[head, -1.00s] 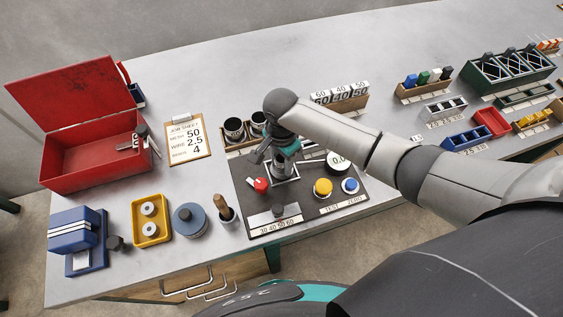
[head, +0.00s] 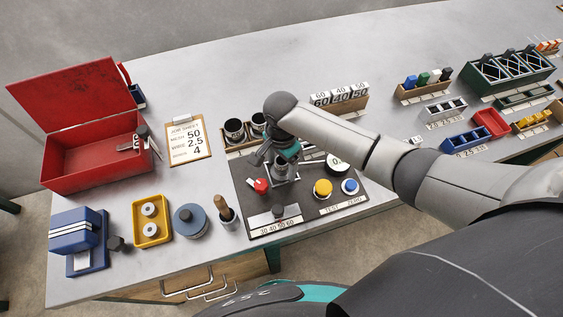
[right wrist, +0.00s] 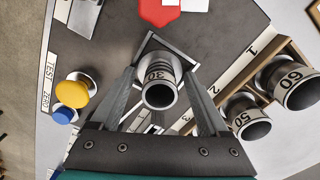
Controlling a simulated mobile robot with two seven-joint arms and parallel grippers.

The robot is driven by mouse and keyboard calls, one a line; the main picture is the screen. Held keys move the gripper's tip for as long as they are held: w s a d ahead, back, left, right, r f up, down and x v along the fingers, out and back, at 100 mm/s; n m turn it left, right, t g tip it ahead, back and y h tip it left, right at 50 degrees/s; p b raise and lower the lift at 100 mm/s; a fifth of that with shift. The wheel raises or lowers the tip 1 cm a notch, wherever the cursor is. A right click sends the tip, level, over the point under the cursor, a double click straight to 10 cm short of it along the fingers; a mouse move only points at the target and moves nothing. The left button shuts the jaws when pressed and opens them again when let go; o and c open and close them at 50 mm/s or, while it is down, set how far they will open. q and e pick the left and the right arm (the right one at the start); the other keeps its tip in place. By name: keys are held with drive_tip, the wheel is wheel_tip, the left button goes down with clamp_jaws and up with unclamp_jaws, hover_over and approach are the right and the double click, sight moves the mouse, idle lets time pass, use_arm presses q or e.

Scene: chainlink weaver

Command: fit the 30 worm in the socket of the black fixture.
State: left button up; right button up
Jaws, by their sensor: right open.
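The worm marked 30 (right wrist: 159,88) is a grey metal cylinder with a ringed body and a hollow end facing the wrist camera. It stands within the square frame of the socket (right wrist: 146,44) on the black fixture (head: 300,190); how deep it sits cannot be told. My right gripper (right wrist: 160,76) is open, with one finger on each side of the worm and visible gaps. In the head view my right gripper (head: 277,160) is over the fixture and hides the worm. My left gripper is not in view.
A wooden rack (right wrist: 288,55) beside the fixture holds worms marked 60 (right wrist: 293,88) and 50 (right wrist: 247,121). A red button (head: 261,186), yellow button (head: 323,188) and blue button (head: 350,186) are on the fixture. A job sheet (head: 188,143) lies left of the rack.

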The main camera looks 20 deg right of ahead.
wheel_tip(320, 180, up, 15)
drive_tip(key=p, duration=0.2)
drive_tip(key=shift+r+p, duration=0.15)
drive_tip(key=shift+p, duration=0.25)
idle(0.4)
